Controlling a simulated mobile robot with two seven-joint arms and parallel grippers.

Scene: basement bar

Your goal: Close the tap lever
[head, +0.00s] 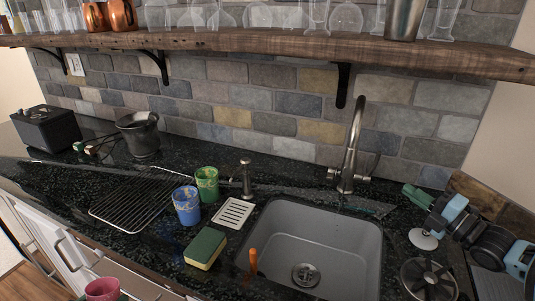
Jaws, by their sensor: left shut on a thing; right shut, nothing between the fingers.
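The metal tap (352,140) stands upright behind the sink, with its tall curved spout reaching over the basin. Small side handles show low on its body, one on the left (332,173) and one on the right (364,178). They are too small to tell whether either is open or closed. No running water is visible. The grey sink (295,230) is empty, with a round drain (306,274) in its floor. I cannot make out either of my grippers in the head view, and nothing is seen touching the tap.
Left of the sink are a green cup (207,184), blue cup (187,206), sponge (205,248), wire rack (125,210) and dispenser (246,178). Blue-and-black equipment (452,214) crowds the right counter. A wooden shelf (270,48) with glasses overhangs the back. The space above the basin is clear.

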